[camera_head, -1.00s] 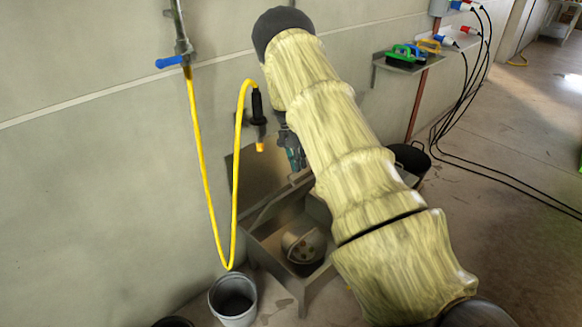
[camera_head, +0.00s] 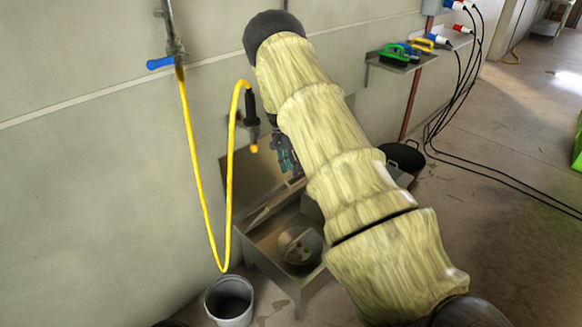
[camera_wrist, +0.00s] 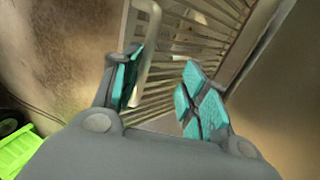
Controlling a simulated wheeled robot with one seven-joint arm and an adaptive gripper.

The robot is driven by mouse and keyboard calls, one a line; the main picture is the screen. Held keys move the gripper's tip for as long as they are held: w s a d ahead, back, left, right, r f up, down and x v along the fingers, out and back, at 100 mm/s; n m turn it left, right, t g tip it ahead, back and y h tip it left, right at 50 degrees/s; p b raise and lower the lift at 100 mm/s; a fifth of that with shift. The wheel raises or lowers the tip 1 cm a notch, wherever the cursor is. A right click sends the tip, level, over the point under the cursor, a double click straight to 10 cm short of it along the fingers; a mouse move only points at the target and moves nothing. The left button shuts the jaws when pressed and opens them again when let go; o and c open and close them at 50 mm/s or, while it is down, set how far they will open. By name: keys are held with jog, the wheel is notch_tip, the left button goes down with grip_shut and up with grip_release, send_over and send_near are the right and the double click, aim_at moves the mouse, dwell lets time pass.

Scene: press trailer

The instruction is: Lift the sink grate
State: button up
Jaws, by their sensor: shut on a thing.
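The sink grate (camera_wrist: 185,55) shows in the wrist view as a slatted metal panel beyond my fingers, with a pale bent handle (camera_wrist: 152,45) rising from it. My gripper (camera_wrist: 160,92) has teal finger pads and is closed on the grate's handle, which lies against the left finger. A gap shows between the pads. In the head view my gripper (camera_head: 284,155) is over the back of the steel sink (camera_head: 262,240), partly behind my arm. The grate is hard to make out there, and my arm hides the sink's right side.
A round drain piece (camera_head: 299,245) lies in the sink. A grey bucket (camera_head: 229,300) stands in front. A yellow hose (camera_head: 191,150) hangs from the wall tap on the left. A shelf with brushes (camera_head: 398,54) and hanging black cables (camera_head: 460,90) are at right.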

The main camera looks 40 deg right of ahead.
dwell(0.3)
jog(key=v, duration=1.2)
jog(key=shift+a, duration=0.1)
dwell(0.4)
